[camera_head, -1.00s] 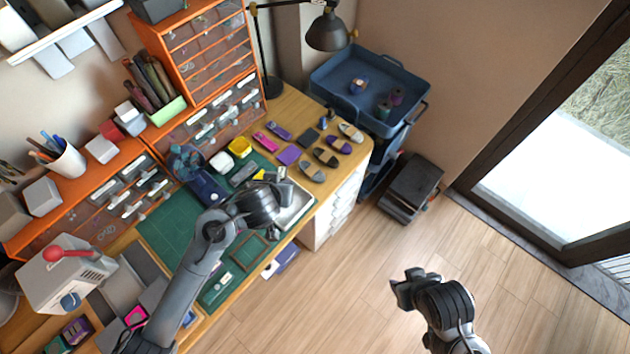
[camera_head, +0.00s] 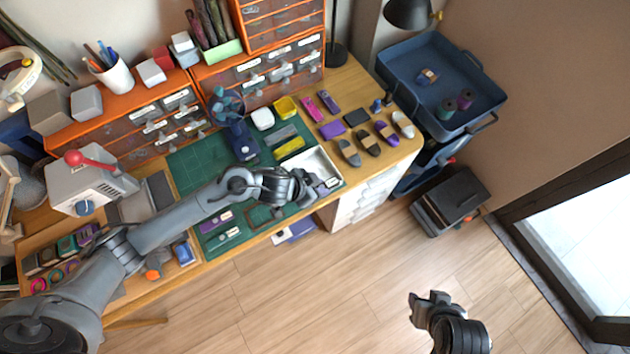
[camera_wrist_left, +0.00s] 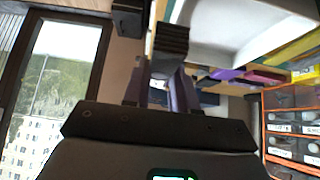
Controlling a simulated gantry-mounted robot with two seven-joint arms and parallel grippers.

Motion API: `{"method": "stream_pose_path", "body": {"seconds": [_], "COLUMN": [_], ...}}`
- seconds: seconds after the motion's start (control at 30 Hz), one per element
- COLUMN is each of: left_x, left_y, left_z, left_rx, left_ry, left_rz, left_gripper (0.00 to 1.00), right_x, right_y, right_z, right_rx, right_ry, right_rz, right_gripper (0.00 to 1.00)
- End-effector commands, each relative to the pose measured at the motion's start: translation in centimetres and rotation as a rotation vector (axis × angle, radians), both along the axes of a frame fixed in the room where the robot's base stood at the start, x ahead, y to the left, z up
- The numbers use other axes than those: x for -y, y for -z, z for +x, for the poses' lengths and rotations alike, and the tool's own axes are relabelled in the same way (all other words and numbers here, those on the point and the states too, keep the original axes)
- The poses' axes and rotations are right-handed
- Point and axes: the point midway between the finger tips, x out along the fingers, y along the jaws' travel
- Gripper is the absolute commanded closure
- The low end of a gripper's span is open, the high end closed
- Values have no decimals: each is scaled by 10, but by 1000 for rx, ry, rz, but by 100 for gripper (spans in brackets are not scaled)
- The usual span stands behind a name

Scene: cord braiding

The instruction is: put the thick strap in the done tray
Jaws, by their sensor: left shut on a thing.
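My left gripper (camera_head: 312,190) is at the front left edge of the white tray (camera_head: 334,163) on the workbench. In the left wrist view its two fingers (camera_wrist_left: 160,85) are shut on a dark, ridged strap-like piece (camera_wrist_left: 171,42). I take this for the thick strap; in the head view the gripper mostly hides it. The white tray also shows in the left wrist view (camera_wrist_left: 205,35), beside and beyond the held piece. I cannot tell whether the piece touches the tray. My right gripper (camera_head: 430,298) hangs over the floor, away from the bench; its jaw opening is unclear.
A green cutting mat (camera_head: 185,160) lies left of the tray. Several purple, dark and grey pieces, including a purple strap (camera_head: 386,132), lie behind and right of it. Orange drawers (camera_head: 262,75) line the back. A blue bin (camera_head: 410,65) stands beyond the bench.

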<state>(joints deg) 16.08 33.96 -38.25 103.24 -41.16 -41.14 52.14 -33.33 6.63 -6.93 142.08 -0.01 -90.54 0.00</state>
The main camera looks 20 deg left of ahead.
Motion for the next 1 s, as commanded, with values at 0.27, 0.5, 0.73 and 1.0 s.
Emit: {"method": "stream_pose_path", "body": {"seconds": [0.27, 0.5, 0.73, 1.0], "left_x": [-22, -26, -27, -27], "left_y": [26, 33, 59, 70], "left_z": [36, 43, 42, 43], "left_rx": [0, -1, -1, 0], "left_ry": [-1, 1, -1, -1], "left_rz": [0, -1, -2, -1], "left_gripper": [100, 100, 100, 100], "right_x": [3, 3, 2, 0], "right_y": [12, 14, 24, 26], "right_z": [1, 1, 1, 1], "right_rx": [2, 2, 3, 3], "right_ry": [-6, -5, -1, 2], "right_rz": [-11, -10, -5, 1], "right_gripper": [57, 57, 57, 57]}}
